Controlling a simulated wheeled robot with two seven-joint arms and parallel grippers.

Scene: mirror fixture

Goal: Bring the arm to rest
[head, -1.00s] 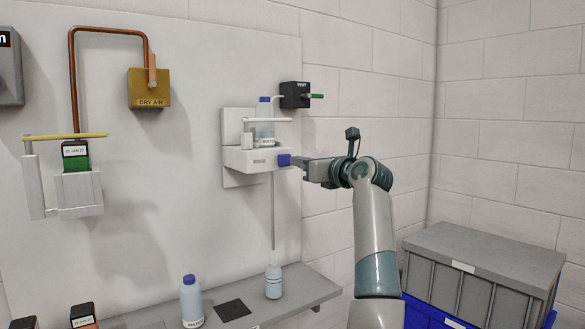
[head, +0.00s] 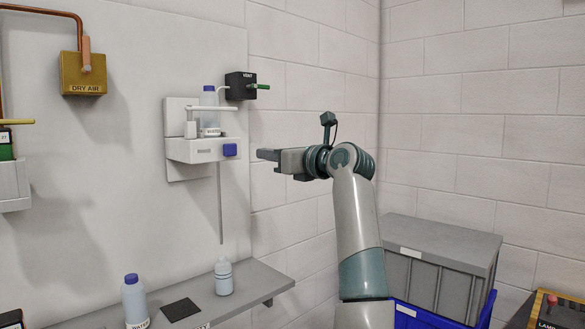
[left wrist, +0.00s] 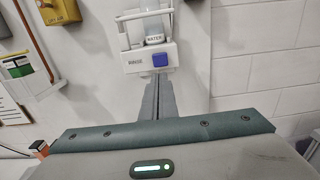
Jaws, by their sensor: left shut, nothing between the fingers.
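My left gripper (head: 264,154) is shut and empty in the head view. It points left toward the wall-mounted white fixture (head: 185,150), with a clear gap between the fingertips and the fixture's blue block (head: 230,150). In the left wrist view the closed fingers (left wrist: 160,82) point up the picture toward the blue block (left wrist: 160,60). A bottle with a blue cap (head: 209,105) stands in the fixture, and its label reads WATER in the left wrist view. My right gripper is in neither view.
A grey shelf (head: 250,288) below holds a blue-capped bottle (head: 134,300), a dark square pad (head: 180,309) and a small pale bottle (head: 223,277). A black VENT box (head: 240,87) and a DRY AIR box (head: 83,73) are on the wall. A grey lidded crate (head: 440,250) stands right of my arm.

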